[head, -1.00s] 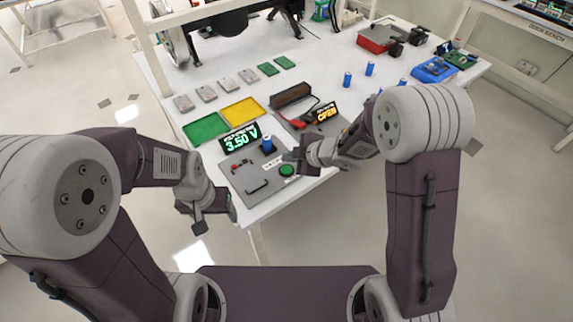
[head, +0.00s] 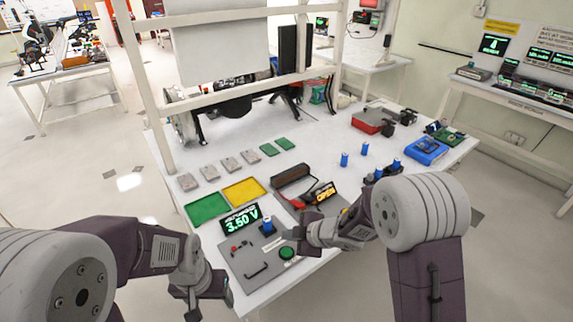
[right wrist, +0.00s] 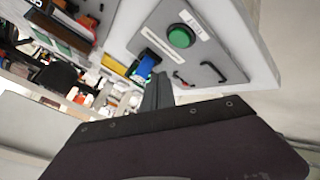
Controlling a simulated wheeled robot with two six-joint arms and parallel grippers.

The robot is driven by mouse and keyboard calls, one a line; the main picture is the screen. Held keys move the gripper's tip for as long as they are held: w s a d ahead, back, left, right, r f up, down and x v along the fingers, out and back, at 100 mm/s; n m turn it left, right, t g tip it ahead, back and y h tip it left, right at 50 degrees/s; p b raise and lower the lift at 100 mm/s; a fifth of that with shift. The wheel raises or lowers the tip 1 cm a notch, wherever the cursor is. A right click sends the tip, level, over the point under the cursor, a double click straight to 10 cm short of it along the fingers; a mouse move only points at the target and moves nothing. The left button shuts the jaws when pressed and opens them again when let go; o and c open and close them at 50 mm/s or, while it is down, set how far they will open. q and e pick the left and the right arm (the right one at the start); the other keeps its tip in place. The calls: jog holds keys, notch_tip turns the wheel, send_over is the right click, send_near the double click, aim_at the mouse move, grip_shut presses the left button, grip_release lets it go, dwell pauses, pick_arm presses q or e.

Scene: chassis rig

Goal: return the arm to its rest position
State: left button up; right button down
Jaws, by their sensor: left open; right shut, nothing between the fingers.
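My right gripper (head: 289,236) is shut and empty, above the right part of a grey test fixture (head: 242,262) near the bench's front edge. Its closed fingers (right wrist: 157,93) show in the right wrist view, apart from the fixture's green button (right wrist: 181,36). That button also shows in the head view (head: 287,253), just in front of the fingers. A blue cell (head: 268,226) stands upright at the fixture's back, beside a display (head: 241,220) reading 3.50 V. My left gripper (head: 205,290) is open and empty, left of the fixture and off the bench's front left edge.
Green (head: 206,208) and yellow (head: 244,191) trays lie behind the fixture. Several blue cells (head: 344,159) stand further right. The floor left of the bench is clear.

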jog(key=d+r+m+t+h, duration=0.35)
jog(key=d+r+m, duration=0.35)
jog(key=d, duration=0.5)
jog(key=s+d+f+m+g+h, duration=0.1)
jog(key=s+f+m+g, duration=0.1)
jog(key=s+m, duration=0.2)
jog(key=s+d+f+m+g+h, duration=0.1)
jog(key=s+d+f+m+g, duration=0.1)
jog(key=s, duration=0.6)
jog(key=s+d+f+m+g+h, duration=0.1)
jog(key=s+d+f+m+g, duration=0.1)
jog(key=s+m+g, duration=0.2)
jog(key=s+m, duration=0.2)
jog(key=s, duration=0.1)
jog(key=shift+f, duration=0.35)
